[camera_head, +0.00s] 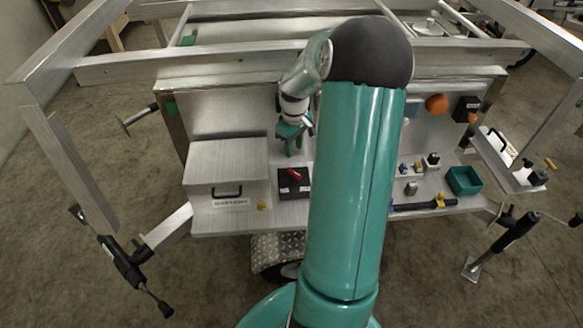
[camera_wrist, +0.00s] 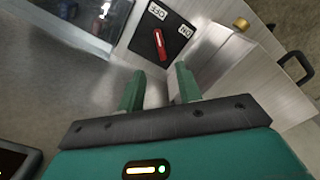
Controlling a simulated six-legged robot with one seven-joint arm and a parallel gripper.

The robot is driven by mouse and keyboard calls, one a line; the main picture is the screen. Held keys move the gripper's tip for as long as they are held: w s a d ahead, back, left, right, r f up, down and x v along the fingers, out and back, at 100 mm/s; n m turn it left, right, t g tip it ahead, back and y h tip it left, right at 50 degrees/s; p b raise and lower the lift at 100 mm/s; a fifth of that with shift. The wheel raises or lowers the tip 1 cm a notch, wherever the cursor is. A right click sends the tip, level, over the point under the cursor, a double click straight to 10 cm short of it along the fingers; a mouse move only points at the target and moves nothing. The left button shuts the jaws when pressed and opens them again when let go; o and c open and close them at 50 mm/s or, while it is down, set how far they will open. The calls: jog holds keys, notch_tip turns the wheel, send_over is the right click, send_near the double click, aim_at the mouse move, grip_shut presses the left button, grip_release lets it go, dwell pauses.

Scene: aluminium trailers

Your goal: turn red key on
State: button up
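The red key (camera_head: 294,174) sits on a black switch block (camera_head: 304,189) on the trailer's shelf. In the wrist view, the red key (camera_wrist: 159,43) is a narrow handle on a black plate (camera_wrist: 177,46), with its upper end towards the label that seems to read OFF (camera_wrist: 158,11). The ON label (camera_wrist: 186,31) is to the upper right. My gripper (camera_head: 291,146) is above and behind the block in the head view. In the wrist view, my gripper (camera_wrist: 159,69) is open and empty. The key lies just beyond its fingertips, apart from them.
A metal box (camera_head: 225,163) with a black handle stands left of the switch block. My arm hides part of the shelf. To the right are small connectors (camera_head: 412,188), a green bin (camera_head: 464,180) and a black tool (camera_head: 424,205). An orange ball (camera_head: 436,103) is on the back panel.

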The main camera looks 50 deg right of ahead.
aim_at(293, 171)
notch_tip(293, 171, down, 11)
jog(key=shift+r, duration=0.1)
dwell(0.3)
grip_shut()
